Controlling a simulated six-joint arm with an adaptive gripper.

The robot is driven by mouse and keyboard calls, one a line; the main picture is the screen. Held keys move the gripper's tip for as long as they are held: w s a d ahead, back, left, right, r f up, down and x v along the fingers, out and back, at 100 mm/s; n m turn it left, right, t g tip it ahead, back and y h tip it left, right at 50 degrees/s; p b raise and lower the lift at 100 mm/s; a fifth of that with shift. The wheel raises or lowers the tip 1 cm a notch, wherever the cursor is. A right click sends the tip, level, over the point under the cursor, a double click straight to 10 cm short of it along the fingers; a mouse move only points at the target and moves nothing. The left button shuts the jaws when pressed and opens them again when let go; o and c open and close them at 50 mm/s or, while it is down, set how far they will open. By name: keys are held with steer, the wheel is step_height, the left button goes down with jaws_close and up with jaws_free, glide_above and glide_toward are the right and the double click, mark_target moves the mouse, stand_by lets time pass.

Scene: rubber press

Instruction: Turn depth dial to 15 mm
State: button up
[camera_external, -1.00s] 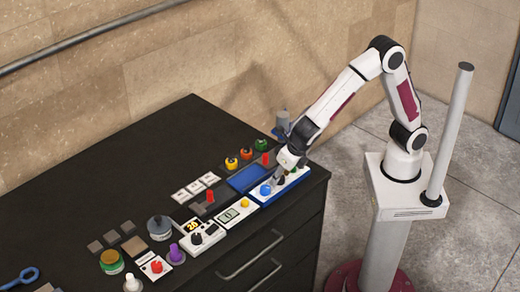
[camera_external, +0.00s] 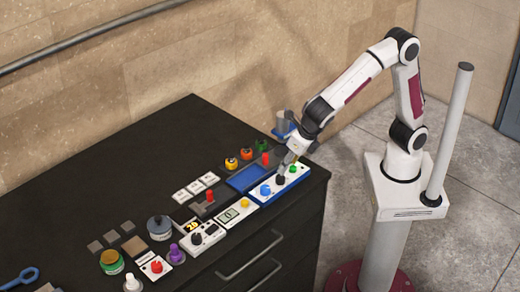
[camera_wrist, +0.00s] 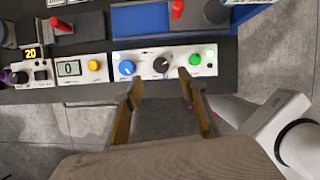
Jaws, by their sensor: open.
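A white panel with a blue edge (camera_external: 262,197) carries a blue knob, a black dial and a green knob in a row. In the wrist view the blue knob (camera_wrist: 127,68) is left, the black dial (camera_wrist: 161,65) is in the middle with a light pointer mark, and the green knob (camera_wrist: 195,59) is right. I cannot read which is labelled depth, or any scale. My gripper (camera_wrist: 160,84) is open and empty, its fingertips to either side of the black dial in the picture. In the external view my gripper (camera_external: 286,160) is just above the panel.
Left of the panel are a display unit (camera_wrist: 69,69) with a yellow knob (camera_wrist: 93,65) and a unit reading 20 (camera_wrist: 31,53). Behind are a blue tray (camera_wrist: 139,19) and a red-handled lever (camera_wrist: 177,9). The bench's front edge is close.

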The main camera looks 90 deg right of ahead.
steer(key=s+d+r+m+y, duration=0.1)
steer(key=s+d+r+m, duration=0.1)
steer(key=s+d+m, duration=0.2)
steer(key=s+d+r+m+t+y, duration=0.1)
steer(key=s+d+m, duration=0.3)
steer(key=s+m, duration=0.6)
steer(key=s+d+r+m+y, duration=0.1)
steer(key=s+d+r+m, duration=0.2)
steer(key=s+m, duration=0.5)
steer(key=shift+d+r+m+t, duration=0.35)
steer(key=shift+d+m, duration=0.4)
steer(key=shift+m, duration=2.25)
